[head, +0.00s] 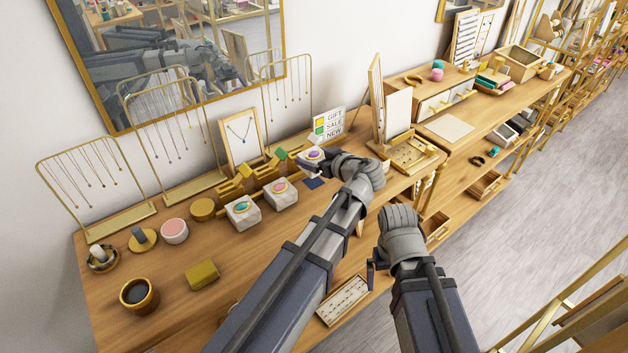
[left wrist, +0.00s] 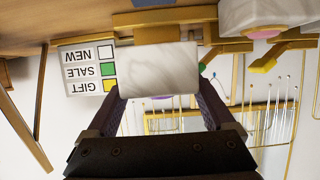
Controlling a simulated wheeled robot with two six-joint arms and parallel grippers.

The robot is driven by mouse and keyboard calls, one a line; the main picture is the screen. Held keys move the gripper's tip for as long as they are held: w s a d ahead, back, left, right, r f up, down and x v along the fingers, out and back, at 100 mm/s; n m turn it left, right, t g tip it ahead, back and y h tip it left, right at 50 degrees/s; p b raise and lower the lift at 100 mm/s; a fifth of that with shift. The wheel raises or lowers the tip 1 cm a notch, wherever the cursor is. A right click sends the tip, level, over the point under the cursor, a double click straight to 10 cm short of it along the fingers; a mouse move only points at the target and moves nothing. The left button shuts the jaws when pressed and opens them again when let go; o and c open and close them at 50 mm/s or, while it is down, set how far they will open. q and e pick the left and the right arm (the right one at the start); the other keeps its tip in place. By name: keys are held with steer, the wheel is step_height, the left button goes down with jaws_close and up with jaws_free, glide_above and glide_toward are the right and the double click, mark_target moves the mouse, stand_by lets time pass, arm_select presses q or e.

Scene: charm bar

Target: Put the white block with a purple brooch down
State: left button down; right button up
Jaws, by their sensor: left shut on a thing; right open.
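The white block with a purple brooch (head: 313,158) is at the far side of the wooden table, in front of the sign. My left gripper (head: 316,170) is shut on it. In the left wrist view the white marbled block (left wrist: 160,68) sits between the two dark fingers, and only a sliver of the purple brooch (left wrist: 162,97) shows. I cannot tell whether its underside touches the table. My right gripper (head: 376,272) is open and empty, low by the table's front edge, with its fingers partly hidden.
White blocks with a pink brooch (head: 279,194) and a teal brooch (head: 242,212) stand left of the held block. Gold stands (head: 233,187) are behind them. A GIFT/SALE/NEW sign (head: 328,124) is close behind. A wooden tray (head: 420,150) is to the right.

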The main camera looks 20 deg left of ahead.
mark_target(314, 183)
arm_select(q)
steer(key=shift+f+b, duration=0.35)
steer(key=shift+f, duration=0.55)
arm_select(e)
steer(key=shift+f, duration=0.9)
arm_select(q)
steer(key=shift+f, duration=0.1)
step_height(314, 183, down, 4)
steer(key=b, duration=0.3)
steer(key=shift+r+b, duration=0.25)
steer(key=shift+b, duration=0.05)
arm_select(e)
step_height(314, 183, down, 4)
steer(key=shift+r, duration=0.2)
arm_select(q)
steer(key=shift+f, duration=0.1)
jaws_free()
arm_select(e)
steer(key=shift+f, duration=0.15)
